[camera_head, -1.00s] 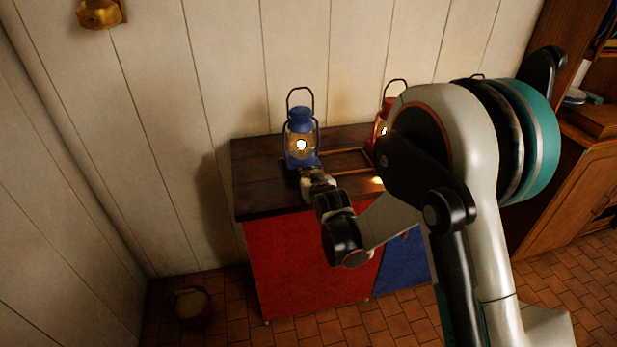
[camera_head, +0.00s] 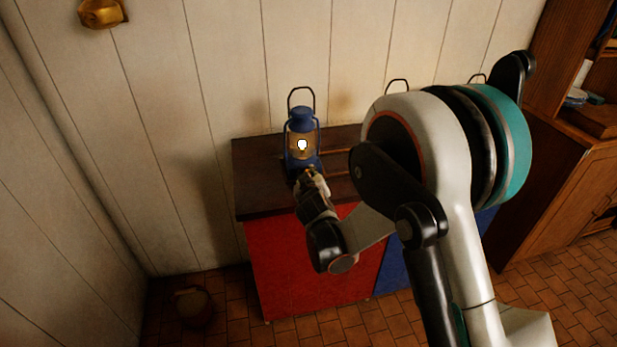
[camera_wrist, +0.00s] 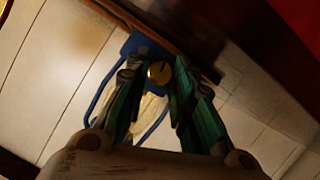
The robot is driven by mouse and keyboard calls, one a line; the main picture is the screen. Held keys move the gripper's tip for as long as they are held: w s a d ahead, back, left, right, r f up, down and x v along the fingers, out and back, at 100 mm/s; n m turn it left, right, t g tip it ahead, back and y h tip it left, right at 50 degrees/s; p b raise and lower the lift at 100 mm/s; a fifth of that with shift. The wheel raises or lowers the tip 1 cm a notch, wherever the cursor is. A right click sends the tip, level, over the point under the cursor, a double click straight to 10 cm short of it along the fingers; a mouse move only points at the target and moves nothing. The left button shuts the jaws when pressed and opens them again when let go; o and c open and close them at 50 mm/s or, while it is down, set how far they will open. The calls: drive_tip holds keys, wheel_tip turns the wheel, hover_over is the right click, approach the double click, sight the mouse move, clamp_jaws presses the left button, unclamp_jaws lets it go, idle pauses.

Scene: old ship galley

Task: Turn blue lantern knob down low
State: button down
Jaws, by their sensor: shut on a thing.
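The blue lantern (camera_head: 302,124) stands upright and lit on the dark wooden top of a red and blue cabinet, near its left end. My gripper (camera_head: 310,174) is at the front of the lantern's base. In the wrist view the blue lantern (camera_wrist: 143,42) shows behind the fingers, tilted by the camera's angle. Its small round brass knob (camera_wrist: 159,72) sits between the fingertips of my gripper (camera_wrist: 158,76), which is shut on it. In the head view the knob is mostly hidden by the gripper.
The cabinet top (camera_head: 262,190) is clear left of the lantern. A second lantern's handle (camera_head: 397,84) shows behind my arm; its body is hidden. A panelled wall (camera_head: 230,70) stands close behind. A wooden cupboard (camera_head: 560,170) is at the right, and a bucket-like pot (camera_head: 193,305) is on the floor.

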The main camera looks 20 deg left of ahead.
drive_tip(key=c, duration=1.4)
unclamp_jaws()
drive_tip(key=shift+o, duration=0.2)
drive_tip(key=shift+s, duration=0.1)
drive_tip(key=v, duration=1.2)
